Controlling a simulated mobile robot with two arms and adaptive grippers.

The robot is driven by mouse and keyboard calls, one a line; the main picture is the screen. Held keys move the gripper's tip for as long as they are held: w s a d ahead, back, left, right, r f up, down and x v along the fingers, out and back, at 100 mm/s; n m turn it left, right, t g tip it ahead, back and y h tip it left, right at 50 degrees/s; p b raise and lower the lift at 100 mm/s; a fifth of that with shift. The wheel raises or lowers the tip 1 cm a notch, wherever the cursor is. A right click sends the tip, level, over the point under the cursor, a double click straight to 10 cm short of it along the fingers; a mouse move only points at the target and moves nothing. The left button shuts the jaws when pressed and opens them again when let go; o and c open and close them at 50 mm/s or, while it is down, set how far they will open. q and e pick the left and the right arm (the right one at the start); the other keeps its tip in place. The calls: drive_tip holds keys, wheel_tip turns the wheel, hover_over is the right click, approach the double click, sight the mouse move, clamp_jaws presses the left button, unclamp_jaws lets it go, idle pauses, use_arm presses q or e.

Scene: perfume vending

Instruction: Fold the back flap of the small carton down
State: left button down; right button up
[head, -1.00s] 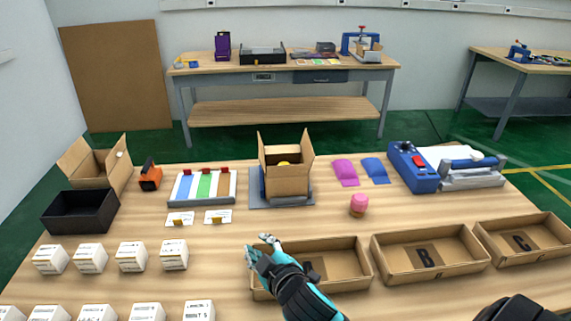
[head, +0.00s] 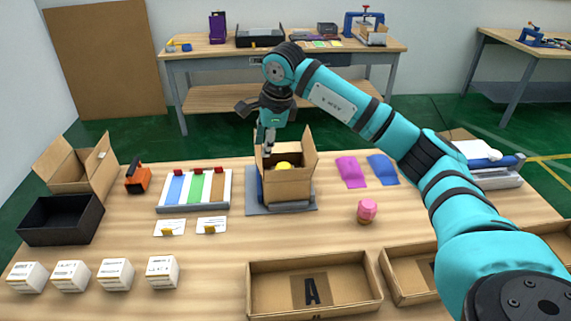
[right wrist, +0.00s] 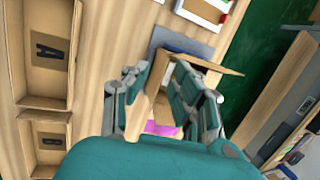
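The small carton (head: 287,187) stands upright on a grey-blue fixture (head: 252,203) mid-table, with a yellow item (head: 284,166) inside. Its left and right side flaps stand up. Its back edge is partly hidden by my right gripper, and I cannot tell the back flap's angle. My right gripper (head: 268,148) points down at the carton's back left, its lower finger close to or touching the rim. In the right wrist view its fingers (right wrist: 160,72) are apart, with carton cardboard (right wrist: 217,66) showing between and beyond them. My left gripper is not in view.
An open bin marked A (head: 262,300) lies in front, with more bins to its right. A pink bottle (head: 367,211) stands right of the carton, near purple (head: 351,172) and blue sheets. White boxes, a black tray (head: 60,222) and a larger open carton (head: 80,165) are left.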

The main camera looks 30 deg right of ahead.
drive_tip(key=d+r+h, duration=0.2)
drive_tip(key=d, duration=0.4)
drive_tip(key=p, duration=0.4)
approach(286, 171)
drive_tip(key=shift+m, duration=0.4)
drive_tip(key=x, duration=1)
drive_tip(key=shift+r, duration=0.1)
clamp_jaws()
